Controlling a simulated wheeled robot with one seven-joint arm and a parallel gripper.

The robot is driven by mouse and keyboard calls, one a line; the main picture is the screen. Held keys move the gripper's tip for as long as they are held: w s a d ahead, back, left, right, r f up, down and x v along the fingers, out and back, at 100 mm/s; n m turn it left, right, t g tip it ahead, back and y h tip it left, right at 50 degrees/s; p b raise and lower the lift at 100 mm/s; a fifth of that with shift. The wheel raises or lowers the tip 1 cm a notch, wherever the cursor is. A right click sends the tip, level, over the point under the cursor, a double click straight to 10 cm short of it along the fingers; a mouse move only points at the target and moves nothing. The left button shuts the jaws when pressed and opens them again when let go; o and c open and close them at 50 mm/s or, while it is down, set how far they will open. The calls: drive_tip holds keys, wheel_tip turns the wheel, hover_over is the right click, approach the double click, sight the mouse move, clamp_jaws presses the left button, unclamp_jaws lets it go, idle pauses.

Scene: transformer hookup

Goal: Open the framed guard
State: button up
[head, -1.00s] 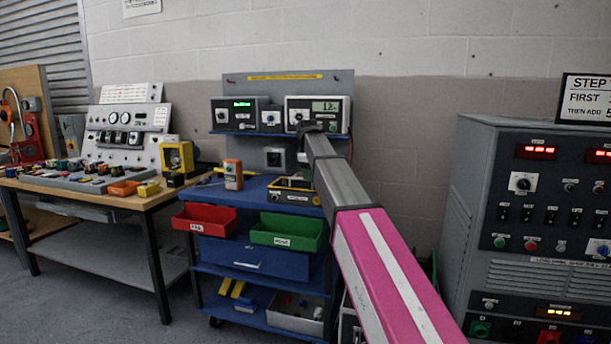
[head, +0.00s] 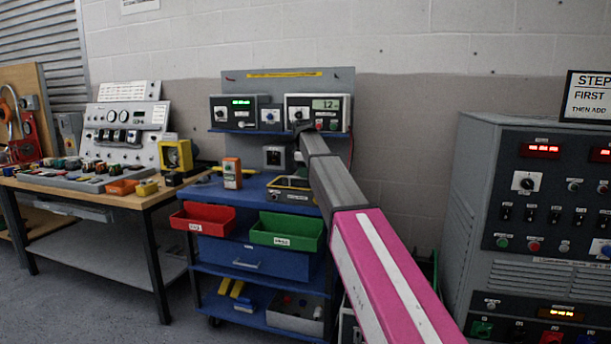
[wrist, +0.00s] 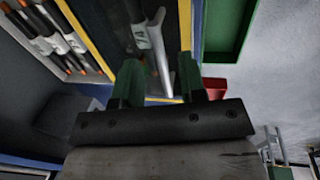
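A yellow-edged frame, which looks like the framed guard (head: 290,184), lies on the blue cart's worktop in the head view, partly behind my arm. In the wrist view a yellow-edged frame (wrist: 185,25) surrounds a dark recess with grey and white rod-like parts. My gripper (wrist: 158,78) shows two green fingers standing apart. They are at the near end of this frame, with a grey bar-like part (wrist: 158,55) seen between them. I cannot tell whether the fingers touch it. My gripper is hidden in the head view.
A green bin (head: 287,233) and a red bin (head: 203,218) hang on the cart's front. An orange handheld device (head: 232,173) stands on the worktop. Two instruments (head: 240,113) sit on the upper shelf. A grey control cabinet (head: 475,210) stands at right.

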drive_tip(key=shift+w+f, duration=0.15)
drive_tip(key=shift+f, duration=0.6)
